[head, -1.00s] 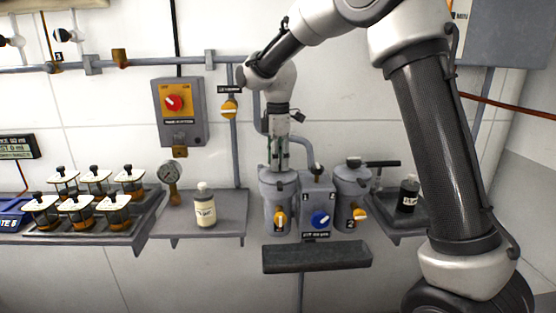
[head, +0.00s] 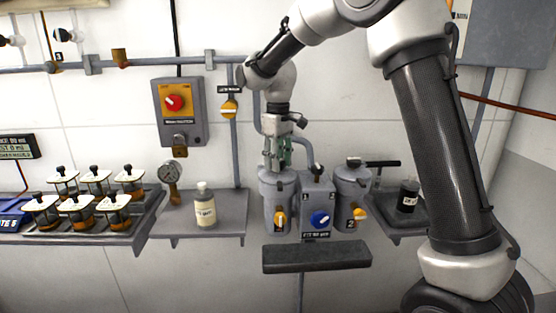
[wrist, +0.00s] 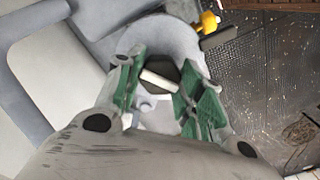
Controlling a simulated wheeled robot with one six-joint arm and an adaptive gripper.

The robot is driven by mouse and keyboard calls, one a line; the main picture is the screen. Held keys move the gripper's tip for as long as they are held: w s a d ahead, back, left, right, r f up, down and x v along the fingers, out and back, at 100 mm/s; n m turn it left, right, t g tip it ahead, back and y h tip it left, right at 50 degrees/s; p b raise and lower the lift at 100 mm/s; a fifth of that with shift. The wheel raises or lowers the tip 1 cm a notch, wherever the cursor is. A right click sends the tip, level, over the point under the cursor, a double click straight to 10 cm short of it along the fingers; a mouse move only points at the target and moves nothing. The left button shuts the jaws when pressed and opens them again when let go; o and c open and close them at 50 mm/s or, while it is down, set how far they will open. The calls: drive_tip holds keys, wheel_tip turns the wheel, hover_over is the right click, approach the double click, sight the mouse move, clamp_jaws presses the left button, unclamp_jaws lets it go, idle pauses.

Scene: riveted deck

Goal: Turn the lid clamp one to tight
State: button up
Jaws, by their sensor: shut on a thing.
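The left grey canister (head: 276,208), with a yellow-orange valve (head: 280,220) on its front, stands below my gripper (head: 277,156). My gripper points down at the top of this canister and is shut on the lid clamp. In the wrist view, a pale bar of the lid clamp (wrist: 158,79) lies between the green fingers of my gripper (wrist: 160,92), beside a dark hub. The canister's round grey top (wrist: 165,36) shows behind them. The fingers hide most of the clamp in the head view, so its exact angle is hard to tell.
A box with a blue knob (head: 320,220) stands between this canister and the right canister (head: 351,190), whose black handle (head: 376,163) sticks out right. A labelled bottle (head: 204,208) stands on the left shelf (head: 232,205). A dark ledge (head: 316,257) sits below.

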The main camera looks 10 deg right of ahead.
drive_tip(key=m, duration=0.7)
idle(0.6)
drive_tip(key=o, duration=1)
drive_tip(key=shift+r, duration=0.1)
wheel_tip(320, 180, up, 12)
drive_tip(key=shift+f, duration=0.1)
